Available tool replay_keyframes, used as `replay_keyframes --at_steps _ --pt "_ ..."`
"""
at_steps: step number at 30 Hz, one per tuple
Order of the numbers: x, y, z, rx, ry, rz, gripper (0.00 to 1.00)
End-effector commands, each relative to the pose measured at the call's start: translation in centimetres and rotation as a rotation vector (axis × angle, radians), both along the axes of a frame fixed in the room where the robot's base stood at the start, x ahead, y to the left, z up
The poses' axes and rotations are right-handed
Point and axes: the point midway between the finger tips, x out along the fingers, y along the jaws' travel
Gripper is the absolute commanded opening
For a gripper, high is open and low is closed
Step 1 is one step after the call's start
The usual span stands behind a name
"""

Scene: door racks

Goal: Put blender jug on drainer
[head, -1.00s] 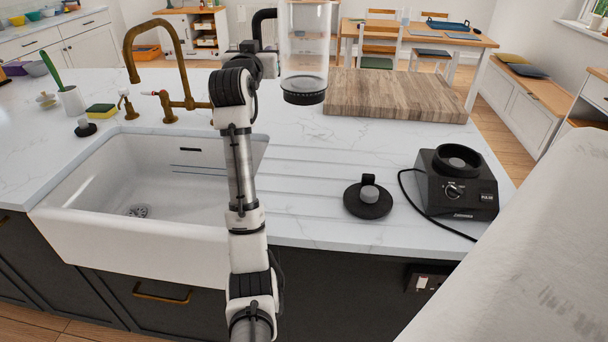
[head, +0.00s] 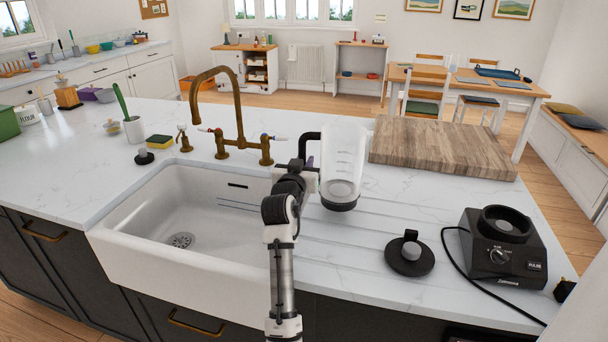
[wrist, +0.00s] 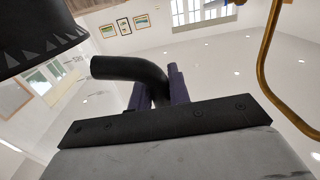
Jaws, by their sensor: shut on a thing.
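The blender jug (head: 343,165) is clear with a black base and black handle. It is roughly upright, above the grooved drainer (head: 345,240) in the white worktop to the right of the sink. I cannot tell whether its base touches the worktop. My gripper (head: 309,166) is on the jug's left side, shut on the handle. In the wrist view, the curved black handle (wrist: 128,68) runs between the fingers of my gripper (wrist: 158,93). The jug's dark base (wrist: 38,35) shows at the upper left there.
A white sink (head: 190,215) and brass tap (head: 238,120) lie left of the jug. A wooden board (head: 440,148) is behind it to the right. A round black lid (head: 410,256) and the blender base (head: 503,250) with its cable stand at the right.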

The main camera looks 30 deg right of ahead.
Motion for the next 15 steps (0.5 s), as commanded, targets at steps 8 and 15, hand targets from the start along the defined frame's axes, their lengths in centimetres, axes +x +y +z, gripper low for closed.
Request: replay_keyframes --at_steps 8,15 --pt "0.0 0.0 -3.1 -0.001 0.001 0.000 0.00" --pt "0.0 0.1 -4.4 -0.005 -0.003 0.001 0.00"
